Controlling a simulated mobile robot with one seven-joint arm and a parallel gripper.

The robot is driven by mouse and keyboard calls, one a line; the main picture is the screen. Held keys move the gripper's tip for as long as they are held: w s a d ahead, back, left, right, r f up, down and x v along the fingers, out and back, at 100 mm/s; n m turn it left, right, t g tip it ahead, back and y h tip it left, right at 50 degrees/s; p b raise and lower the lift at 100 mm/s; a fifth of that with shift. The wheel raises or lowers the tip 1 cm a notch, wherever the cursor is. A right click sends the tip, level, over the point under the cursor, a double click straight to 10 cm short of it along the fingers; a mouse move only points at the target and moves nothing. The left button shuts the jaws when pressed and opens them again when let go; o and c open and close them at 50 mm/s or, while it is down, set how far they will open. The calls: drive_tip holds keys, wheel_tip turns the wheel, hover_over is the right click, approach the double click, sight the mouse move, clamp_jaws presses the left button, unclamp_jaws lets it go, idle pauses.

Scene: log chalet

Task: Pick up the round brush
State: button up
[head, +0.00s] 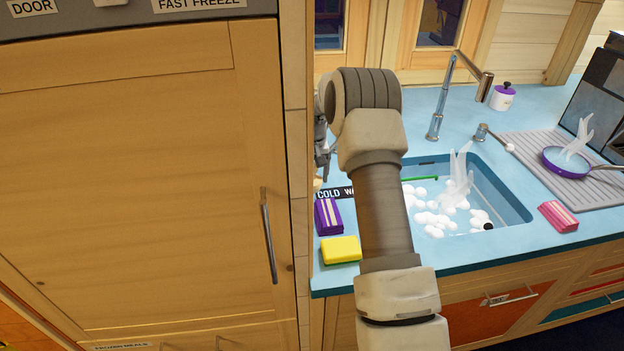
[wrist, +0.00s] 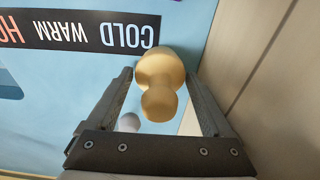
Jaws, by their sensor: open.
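A tan, rounded two-lobed knob (wrist: 160,68), which looks like the round brush's handle, stands on the blue counter by the wall in the wrist view. My gripper (wrist: 158,76) is open, with one finger on each side of the knob. I cannot tell whether either finger touches it. The brush's lower part is hidden beneath the knob. In the head view, my arm hides most of that spot; only a small beige bit (head: 318,184) shows beside the tall cabinet, below my partly hidden gripper (head: 322,160).
The tall wooden cabinet (head: 150,180) stands close on the left. A "COLD WARM" label strip (wrist: 80,30) lies beside the knob. A purple box (head: 328,216) and yellow sponge (head: 341,250) lie in front. The sink (head: 512,205) with foam is to the right.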

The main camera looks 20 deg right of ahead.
sight(312, 164)
drive_tip(key=shift+f, duration=0.45)
drive_tip(key=shift+c, duration=0.2)
drive_tip(key=c, duration=1.1)
drive_tip(key=shift+r, duration=0.1)
drive_tip(key=shift+w+r, duration=0.1)
drive_tip(key=shift+r, duration=0.45)
wheel_tip(312, 164, up, 3)
drive_tip(key=shift+f, duration=0.15)
drive_tip(key=d+r, duration=0.2)
drive_tip(key=d, duration=0.2)
drive_tip(key=d+r, duration=0.2)
drive_tip(key=d, duration=0.2)
drive_tip(key=d+r, duration=0.3)
drive_tip(key=shift+w+d, duration=0.25)
drive_tip(key=shift+d, duration=0.15)
